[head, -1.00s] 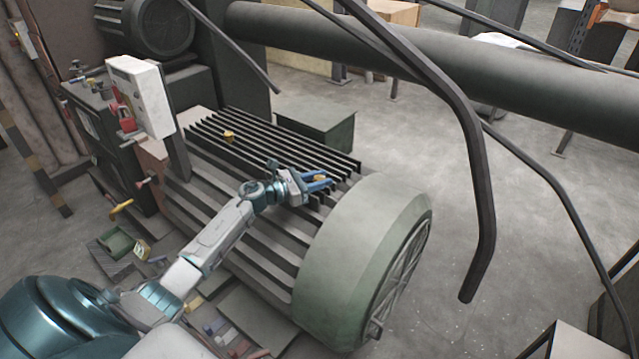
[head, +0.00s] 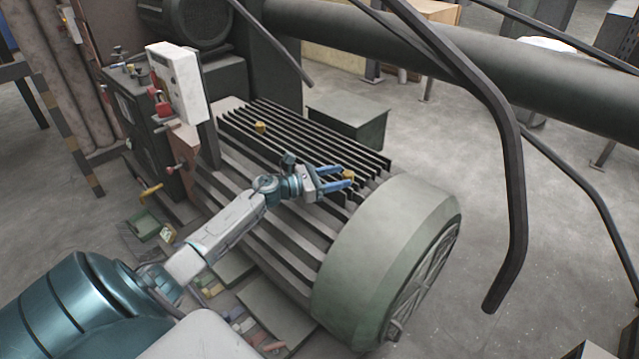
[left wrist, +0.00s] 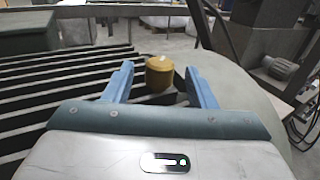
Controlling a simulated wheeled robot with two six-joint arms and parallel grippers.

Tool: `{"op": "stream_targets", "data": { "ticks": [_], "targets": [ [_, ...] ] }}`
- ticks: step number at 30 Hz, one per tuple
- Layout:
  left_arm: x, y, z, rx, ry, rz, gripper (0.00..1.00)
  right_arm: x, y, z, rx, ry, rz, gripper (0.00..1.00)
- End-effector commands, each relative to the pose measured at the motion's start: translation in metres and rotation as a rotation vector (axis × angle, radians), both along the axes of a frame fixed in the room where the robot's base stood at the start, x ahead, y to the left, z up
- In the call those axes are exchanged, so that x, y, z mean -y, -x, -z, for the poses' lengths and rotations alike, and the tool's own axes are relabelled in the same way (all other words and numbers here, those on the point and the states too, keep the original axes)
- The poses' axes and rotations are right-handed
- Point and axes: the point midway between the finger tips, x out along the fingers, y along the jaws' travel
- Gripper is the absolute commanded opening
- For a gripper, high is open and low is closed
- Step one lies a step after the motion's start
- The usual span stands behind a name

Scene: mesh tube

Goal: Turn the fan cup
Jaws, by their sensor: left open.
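A small yellow cup (head: 348,175), which I take to be the fan cup, stands on the dark slatted bed of the machine near the big green-grey drum. My left gripper (head: 345,179) reaches over the slats from the left. It is open, with its blue fingers on either side of the yellow cup. In the left wrist view the cup (left wrist: 159,73) stands upright between the fingertips of the left gripper (left wrist: 160,85), with visible gaps to both. A second yellow cup (head: 260,127) sits farther back on the slats. My right gripper is not in view.
The large drum (head: 375,250) is close right of the gripper. A white control box (head: 177,82) with red parts stands at the left. Bent dark bars (head: 505,150) and a thick pipe (head: 420,60) cross overhead. Concrete floor lies open at the right.

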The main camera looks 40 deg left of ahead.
Motion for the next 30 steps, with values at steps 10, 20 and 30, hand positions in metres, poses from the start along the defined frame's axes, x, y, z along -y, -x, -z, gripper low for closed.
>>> {"op": "stream_targets", "data": {
  "ticks": [10,20,30],
  "targets": [
    [-0.032,0.049,0.003,-0.002,-0.004,0.001,0.51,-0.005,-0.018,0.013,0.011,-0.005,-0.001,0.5],
    [-0.039,0.06,0.0,0.0,0.0,0.001,0.51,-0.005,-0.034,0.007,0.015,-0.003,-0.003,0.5],
    [-0.034,0.059,-0.004,-0.03,0.115,-0.01,0.5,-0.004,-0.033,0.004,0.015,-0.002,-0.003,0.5]
  ]
}}
